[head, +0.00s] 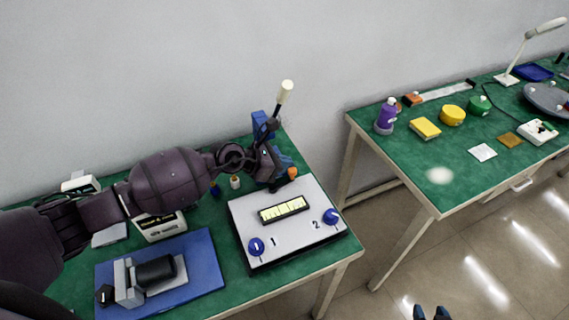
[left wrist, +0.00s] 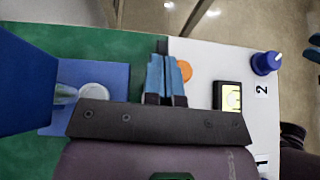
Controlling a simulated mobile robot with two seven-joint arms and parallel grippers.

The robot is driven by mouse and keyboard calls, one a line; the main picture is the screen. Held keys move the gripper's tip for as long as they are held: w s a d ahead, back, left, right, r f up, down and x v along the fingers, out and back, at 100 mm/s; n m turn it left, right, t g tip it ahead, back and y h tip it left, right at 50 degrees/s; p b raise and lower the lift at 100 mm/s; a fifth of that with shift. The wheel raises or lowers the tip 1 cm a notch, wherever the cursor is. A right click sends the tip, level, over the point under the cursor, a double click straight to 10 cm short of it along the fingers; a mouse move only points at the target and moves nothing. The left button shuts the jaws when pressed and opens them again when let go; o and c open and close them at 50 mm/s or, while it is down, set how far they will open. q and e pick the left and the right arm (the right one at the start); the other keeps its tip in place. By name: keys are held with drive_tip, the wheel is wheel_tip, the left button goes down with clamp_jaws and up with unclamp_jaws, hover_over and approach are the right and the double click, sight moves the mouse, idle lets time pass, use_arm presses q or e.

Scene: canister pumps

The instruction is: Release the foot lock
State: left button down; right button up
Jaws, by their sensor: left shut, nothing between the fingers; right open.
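My left gripper (head: 279,181) is shut and empty, low at the front of the blue pump. In the left wrist view its blue fingers (left wrist: 167,79) are together. A small orange round part (head: 292,172) is just right of the fingertips; it also shows in the left wrist view (left wrist: 185,70). Contact cannot be told. The blue pump body (head: 261,124) stands at the back of the green table, its black lever (head: 274,110) raised with a cream grip (head: 285,92). My gripper hides the pump's lower part. My right gripper (head: 431,313) is open at the bottom edge, away from the table.
A grey panel (head: 305,221) with a display and two blue knobs, 1 (head: 256,246) and 2 (head: 331,216), lies in front of the pump. A blue plate with a black cylinder (head: 156,271) is at front left. A second green table (head: 462,170) holds several items.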

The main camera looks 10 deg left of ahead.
idle(0.9)
idle(0.4)
use_arm(q)
drive_tip(key=v, duration=1)
drive_tip(key=shift+s+a+r+p, duration=0.2)
drive_tip(key=shift+a+p, duration=0.1)
